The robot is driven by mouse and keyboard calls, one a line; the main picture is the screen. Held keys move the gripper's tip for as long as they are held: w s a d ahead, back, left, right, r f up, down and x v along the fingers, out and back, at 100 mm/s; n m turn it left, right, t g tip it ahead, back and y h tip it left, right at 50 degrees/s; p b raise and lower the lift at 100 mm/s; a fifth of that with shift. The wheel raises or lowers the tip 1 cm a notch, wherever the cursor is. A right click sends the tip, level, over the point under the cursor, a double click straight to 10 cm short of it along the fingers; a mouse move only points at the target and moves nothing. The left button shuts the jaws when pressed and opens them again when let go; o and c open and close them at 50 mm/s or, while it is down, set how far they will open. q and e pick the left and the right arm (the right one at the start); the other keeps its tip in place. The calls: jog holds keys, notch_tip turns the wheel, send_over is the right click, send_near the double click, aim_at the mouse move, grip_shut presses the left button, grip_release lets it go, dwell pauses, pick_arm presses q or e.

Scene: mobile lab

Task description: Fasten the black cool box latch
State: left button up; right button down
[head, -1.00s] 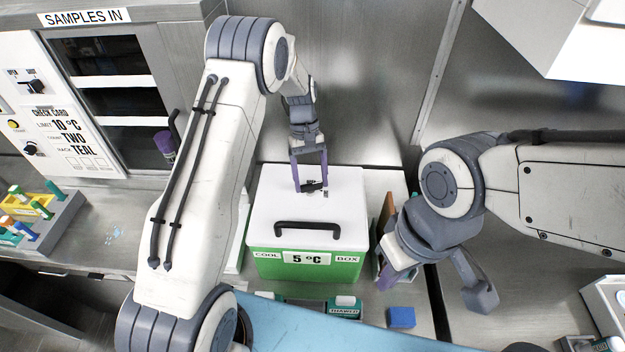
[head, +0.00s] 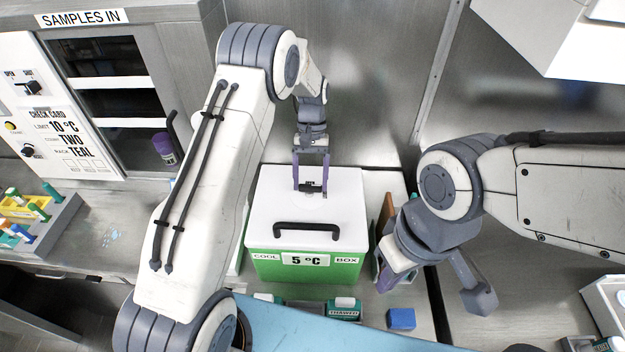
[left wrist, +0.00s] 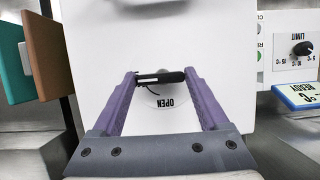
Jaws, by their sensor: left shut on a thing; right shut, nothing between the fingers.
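The cool box (head: 305,262) is green with a white lid (head: 270,205). The lid is down on the box. The black latch (head: 311,187) is a small bar on the lid's far part, behind the black handle (head: 307,228). My left gripper (head: 311,189) reaches down to the lid, with a purple finger at each end of the latch. In the left wrist view the latch (left wrist: 160,77) lies crosswise between the fingertips, over a round mark reading OPEN (left wrist: 166,101). My right gripper (head: 387,281) is shut and empty, right of the box.
A sample rack (head: 45,225) with coloured tubes stands at the left. A blue block (head: 401,318) lies in front of the box to the right. A brown panel (head: 387,213) stands close on the box's right side. A steel wall rises behind.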

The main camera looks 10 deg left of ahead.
pick_arm(q)
jog(key=shift+w+r, duration=0.1)
jog(key=shift+w, duration=0.1)
jog(key=o, duration=1.2)
jog(key=shift+o, duration=0.2)
jog(key=shift+w+r+b, duration=0.15)
jog(key=shift+r+b, duration=0.15)
jog(key=b+v, duration=0.2)
jog(key=v, duration=0.7)
jog(key=shift+r+b, duration=0.3)
jog(key=shift+r, duration=0.05)
jog(key=shift+a, duration=0.1)
